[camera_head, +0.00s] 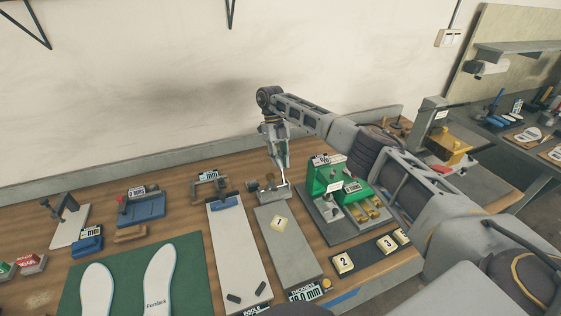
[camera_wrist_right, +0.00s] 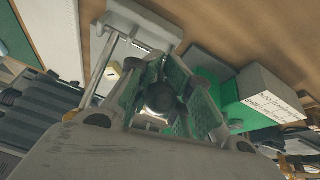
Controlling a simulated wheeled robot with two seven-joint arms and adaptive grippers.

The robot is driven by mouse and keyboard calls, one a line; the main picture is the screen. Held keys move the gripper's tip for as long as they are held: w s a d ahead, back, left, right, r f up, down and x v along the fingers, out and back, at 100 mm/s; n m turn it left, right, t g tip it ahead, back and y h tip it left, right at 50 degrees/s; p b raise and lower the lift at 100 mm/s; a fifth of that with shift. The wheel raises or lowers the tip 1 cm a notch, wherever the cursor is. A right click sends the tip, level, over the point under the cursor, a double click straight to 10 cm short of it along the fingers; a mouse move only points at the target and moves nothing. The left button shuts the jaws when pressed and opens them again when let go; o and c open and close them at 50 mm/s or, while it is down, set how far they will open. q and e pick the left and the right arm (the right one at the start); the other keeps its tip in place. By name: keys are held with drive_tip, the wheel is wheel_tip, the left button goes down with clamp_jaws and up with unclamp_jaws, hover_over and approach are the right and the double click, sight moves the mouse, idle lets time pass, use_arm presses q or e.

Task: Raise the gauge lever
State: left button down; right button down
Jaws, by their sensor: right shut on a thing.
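The gauge is a grey plate (camera_head: 290,246) with a small metal mechanism (camera_head: 266,188) at its far end. My right gripper (camera_head: 282,166) comes down from above at that far end, beside the mechanism. A thin pale rod, which looks like the gauge lever (camera_head: 287,179), shows just below its fingertips. In the right wrist view my gripper (camera_wrist_right: 163,97) is shut, with its green-lined fingers on either side of a dark round knob (camera_wrist_right: 159,98). The knob seems to be the lever's end, and the fingers partly hide it. My left gripper is not in view.
A green fixture (camera_head: 327,176) on a grey base stands close right of the gauge. A long white board (camera_head: 238,258) lies to its left. White insoles (camera_head: 159,280) lie on a green mat.

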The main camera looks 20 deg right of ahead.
drive_tip(key=shift+w+d+r+g, duration=0.1)
drive_tip(key=shift+w+r+g, duration=0.1)
drive_tip(key=shift+w+g, duration=0.3)
idle(1.0)
drive_tip(key=c, duration=1.6)
unclamp_jaws()
drive_tip(key=shift+o, duration=0.2)
drive_tip(key=shift+f, duration=0.15)
drive_tip(key=shift+r, duration=0.3)
drive_tip(key=shift+r, duration=4.65)
